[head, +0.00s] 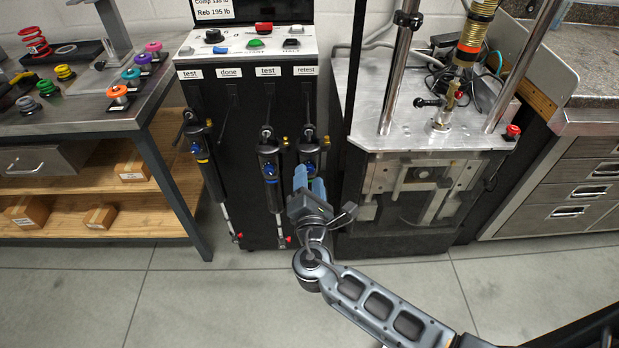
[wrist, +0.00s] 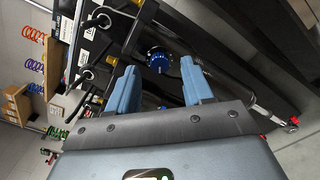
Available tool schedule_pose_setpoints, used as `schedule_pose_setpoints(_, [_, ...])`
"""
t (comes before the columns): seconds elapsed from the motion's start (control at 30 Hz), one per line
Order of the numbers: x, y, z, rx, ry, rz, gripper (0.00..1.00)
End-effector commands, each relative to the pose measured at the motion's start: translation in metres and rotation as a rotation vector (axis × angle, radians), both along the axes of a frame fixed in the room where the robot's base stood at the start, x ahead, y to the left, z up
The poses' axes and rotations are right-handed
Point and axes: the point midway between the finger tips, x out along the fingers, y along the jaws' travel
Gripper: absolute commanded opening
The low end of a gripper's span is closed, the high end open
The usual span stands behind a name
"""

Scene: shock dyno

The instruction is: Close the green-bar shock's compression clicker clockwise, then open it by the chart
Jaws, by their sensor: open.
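Three dark shocks hang on the front of the black cabinet: one under the left "test" label (head: 203,150), one under the second "test" label (head: 269,160), and one under "retest" (head: 309,148). I cannot make out a green bar on any of them. Each carries a blue knob and small yellow parts. My gripper (head: 310,186) is in front of the retest shock and hides its lower part. In the wrist view my blue fingers (wrist: 160,88) are apart and empty. A blue ridged knob (wrist: 158,60) shows beyond the gap between them, not touching either finger.
A control panel (head: 240,43) with red, green and blue controls tops the cabinet. A sign (head: 212,10) reads "Reb 195 lb" below a partly cropped Comp line. The dyno machine (head: 425,140) stands at right, a spring bench (head: 80,110) at left. Floor in front is clear.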

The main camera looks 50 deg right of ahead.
Motion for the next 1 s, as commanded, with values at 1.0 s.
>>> schedule_pose_setpoints(1.0, [-0.041,0.052,-0.001,0.001,0.001,0.000,0.51])
